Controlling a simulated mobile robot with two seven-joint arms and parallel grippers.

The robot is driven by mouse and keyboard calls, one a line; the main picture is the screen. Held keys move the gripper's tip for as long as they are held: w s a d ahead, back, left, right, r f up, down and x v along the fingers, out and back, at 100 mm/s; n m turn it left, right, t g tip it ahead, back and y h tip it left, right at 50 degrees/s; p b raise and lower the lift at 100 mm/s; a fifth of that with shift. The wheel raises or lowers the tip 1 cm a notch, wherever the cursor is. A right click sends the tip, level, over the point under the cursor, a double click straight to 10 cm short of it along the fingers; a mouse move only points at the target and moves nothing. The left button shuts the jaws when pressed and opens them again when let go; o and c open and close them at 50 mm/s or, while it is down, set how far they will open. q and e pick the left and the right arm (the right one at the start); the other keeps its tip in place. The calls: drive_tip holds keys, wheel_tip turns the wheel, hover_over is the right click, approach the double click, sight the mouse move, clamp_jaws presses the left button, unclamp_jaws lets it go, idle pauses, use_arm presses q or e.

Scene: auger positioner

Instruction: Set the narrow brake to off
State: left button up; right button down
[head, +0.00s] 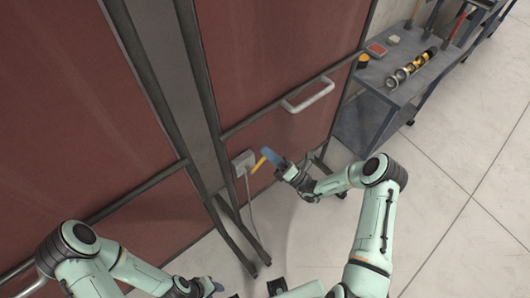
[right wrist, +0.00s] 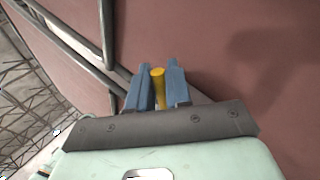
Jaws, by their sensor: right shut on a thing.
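The brake shows as a yellow lever (head: 257,165) beside a small grey box (head: 243,162) on the frame post between the two red panels. My right gripper (head: 272,157) is at the lever. In the right wrist view the yellow lever (right wrist: 158,88) stands between my two blue fingers (right wrist: 157,84), which are shut on it. The lever's base is hidden behind the gripper there, and I see no on or off marking. My left gripper (head: 208,287) is low at the bottom edge, away from the lever; its fingers are too small to read.
The red panel (head: 270,60) with a white handle (head: 308,95) rises close behind my right gripper. A grey cart (head: 372,122) with tools stands at the right. Grey frame legs (head: 235,235) reach the floor below the lever. The floor (head: 450,190) at right is clear.

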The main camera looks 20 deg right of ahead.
use_arm(q)
drive_tip(key=shift+s+f+b, duration=0.45)
drive_tip(key=shift+f+b, duration=0.1)
drive_tip(key=shift+f, duration=0.15)
use_arm(e)
drive_tip(key=shift+w+d+f+m+t+h, duration=0.1)
drive_tip(key=shift+d+f+m+t+h, duration=0.1)
drive_tip(key=shift+f+m+t+h, duration=1.2)
drive_tip(key=shift+w+d+f+m+t+h, duration=0.2)
drive_tip(key=shift+m+h, duration=0.6)
drive_tip(key=shift+m, duration=1.45)
drive_tip(key=shift+s+d+f+m+t+h, duration=0.15)
drive_tip(key=shift+f+m+t+h, duration=0.65)
drive_tip(key=shift+m, duration=1.05)
drive_tip(key=shift+r+h, duration=0.15)
drive_tip(key=shift+h, duration=0.35)
drive_tip(key=c, duration=1.2)
unclamp_jaws()
use_arm(q)
drive_tip(key=f+b, duration=0.1)
drive_tip(key=s+f, duration=0.1)
drive_tip(key=f+b, duration=0.1)
drive_tip(key=shift+s+f+b, duration=0.15)
drive_tip(key=shift+s+b, duration=0.15)
drive_tip(key=shift+b, duration=0.05)
use_arm(e)
drive_tip(key=v, duration=1.3)
